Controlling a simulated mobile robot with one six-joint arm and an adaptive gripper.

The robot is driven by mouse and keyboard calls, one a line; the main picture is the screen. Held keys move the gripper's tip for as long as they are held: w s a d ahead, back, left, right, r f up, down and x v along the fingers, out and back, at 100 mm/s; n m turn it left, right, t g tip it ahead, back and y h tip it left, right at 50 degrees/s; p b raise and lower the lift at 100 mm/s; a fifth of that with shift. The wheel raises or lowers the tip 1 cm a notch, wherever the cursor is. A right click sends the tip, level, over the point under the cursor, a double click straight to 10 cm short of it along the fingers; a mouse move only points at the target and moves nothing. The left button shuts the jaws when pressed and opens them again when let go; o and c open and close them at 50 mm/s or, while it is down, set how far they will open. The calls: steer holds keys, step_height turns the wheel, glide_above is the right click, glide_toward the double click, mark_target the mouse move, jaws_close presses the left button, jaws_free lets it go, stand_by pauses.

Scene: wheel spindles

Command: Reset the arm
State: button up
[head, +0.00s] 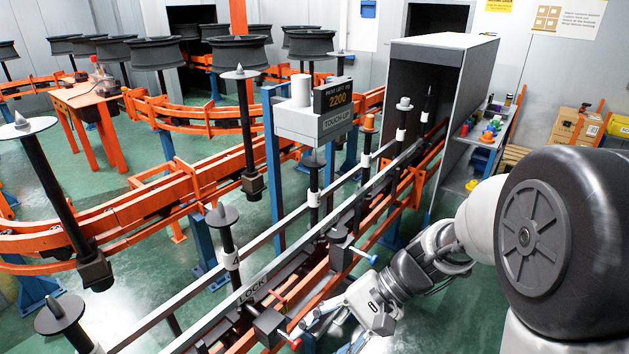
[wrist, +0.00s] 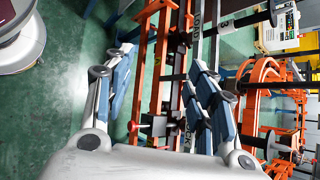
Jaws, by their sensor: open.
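My arm (head: 432,262) reaches from the right side of the head view down to the lower middle. Behind the gap show the orange rail and a red knob (wrist: 133,127). I cannot tell in the head view whether a finger touches the rail.
The rail marked LOCK (head: 252,290) carries black spindles (head: 226,240) close left of my gripper. A grey cabinet (head: 450,50) stands behind. Green floor (head: 425,325) is open below my arm.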

steer(key=s+d+r+n+t+h, duration=0.6)
steer(key=s+d+r+h, duration=0.3)
steer(key=s+d, duration=0.2)
steer(key=shift+s+d+t, duration=0.25)
steer(key=shift+d+t, duration=0.45)
steer(key=shift+d, duration=0.35)
